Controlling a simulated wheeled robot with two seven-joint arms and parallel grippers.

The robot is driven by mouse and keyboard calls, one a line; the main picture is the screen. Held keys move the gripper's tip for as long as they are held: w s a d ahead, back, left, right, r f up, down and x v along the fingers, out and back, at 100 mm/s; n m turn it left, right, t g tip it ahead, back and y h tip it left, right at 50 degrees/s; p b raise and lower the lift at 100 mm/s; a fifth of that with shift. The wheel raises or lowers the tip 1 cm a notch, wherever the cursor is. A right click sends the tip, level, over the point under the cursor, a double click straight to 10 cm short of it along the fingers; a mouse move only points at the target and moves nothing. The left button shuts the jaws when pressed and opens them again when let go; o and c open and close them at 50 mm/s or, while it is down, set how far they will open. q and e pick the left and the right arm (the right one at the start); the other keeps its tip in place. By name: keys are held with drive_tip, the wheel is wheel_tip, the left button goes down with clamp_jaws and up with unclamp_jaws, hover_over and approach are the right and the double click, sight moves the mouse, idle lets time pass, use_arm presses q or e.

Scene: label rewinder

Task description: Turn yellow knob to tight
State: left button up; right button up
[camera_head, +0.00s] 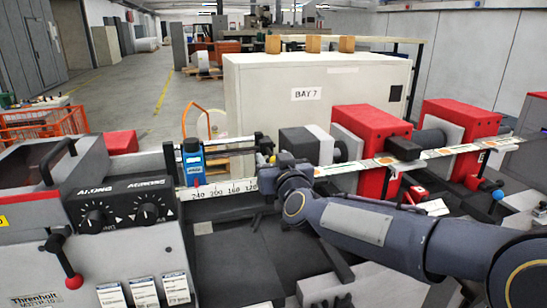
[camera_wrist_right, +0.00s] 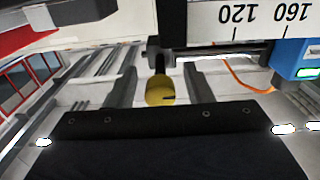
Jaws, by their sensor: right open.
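The yellow knob (camera_wrist_right: 160,93) shows in the right wrist view on a dark stem below the white scale, with a dark slot or mark on its right side. My right gripper (camera_wrist_right: 161,82) is open, with one grey finger on each side of the knob and a visible gap to it on both sides. In the head view my right gripper (camera_head: 272,166) is at the right end of the scale, and only a small yellow bit of the knob (camera_head: 272,159) shows beside it. I cannot tell whether the knob is tight. My left gripper is not in view.
The white scale (camera_head: 222,190) and a blue sensor block (camera_head: 193,161) sit left of my gripper. Red machine blocks (camera_head: 372,140) and the label strip (camera_head: 440,153) are to the right. A control box with black dials (camera_head: 120,203) stands at left. A white cabinet (camera_head: 270,95) stands behind.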

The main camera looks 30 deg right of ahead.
drive_tip(key=shift+c, duration=0.4)
drive_tip(key=c, duration=0.9)
drive_tip(key=m+b, duration=0.1)
drive_tip(key=m, duration=0.2)
drive_tip(key=shift+f+b, duration=0.1)
drive_tip(key=shift+b, duration=0.3)
drive_tip(key=m+b, duration=0.2)
drive_tip(key=m, duration=0.3)
drive_tip(key=shift+m, duration=0.3)
drive_tip(key=m+b, duration=0.1)
drive_tip(key=m, duration=0.3)
drive_tip(key=shift+m, duration=0.3)
drive_tip(key=shift+m+b, duration=0.95)
drive_tip(key=shift+m, duration=1.35)
